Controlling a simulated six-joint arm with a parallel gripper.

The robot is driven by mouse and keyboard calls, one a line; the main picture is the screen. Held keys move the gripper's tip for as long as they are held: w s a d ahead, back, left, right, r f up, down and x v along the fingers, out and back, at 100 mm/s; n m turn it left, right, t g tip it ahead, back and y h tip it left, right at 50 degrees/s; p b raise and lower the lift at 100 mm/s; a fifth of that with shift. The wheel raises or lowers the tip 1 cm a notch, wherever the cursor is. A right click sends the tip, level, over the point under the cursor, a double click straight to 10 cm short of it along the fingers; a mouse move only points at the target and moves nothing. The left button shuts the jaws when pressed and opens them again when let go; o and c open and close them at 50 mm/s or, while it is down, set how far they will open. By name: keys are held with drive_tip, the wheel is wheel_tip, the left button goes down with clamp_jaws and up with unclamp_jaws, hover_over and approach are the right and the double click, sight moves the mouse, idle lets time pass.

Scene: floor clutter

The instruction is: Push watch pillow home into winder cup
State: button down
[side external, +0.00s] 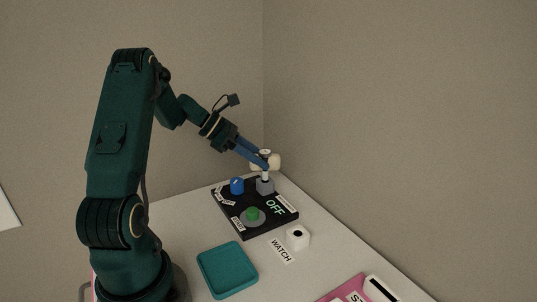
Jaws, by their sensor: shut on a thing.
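My gripper (265,163), with blue fingers, reaches down over the far right part of a black board (242,223). It is shut on a cream-coloured piece (274,162), which looks like the watch pillow. The fingers hide part of it. Below the fingertips a short white part (265,176) stands above a grey block (265,187) on the board. It is too small to tell whether the pillow touches it, or whether this is the winder cup. The board shows "OFF" in light letters.
The board carries a blue dome (237,186), a green button (253,214) and small labels. In front are a white block with a dark opening (298,237), a "WATCH" label (282,251), an empty teal tray (228,270) and a pink item (348,290). A wall stands close behind.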

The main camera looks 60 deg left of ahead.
sight(259, 168)
drive_tip(key=shift+f, duration=1.5)
drive_tip(key=shift+c, duration=2.2)
unclamp_jaws()
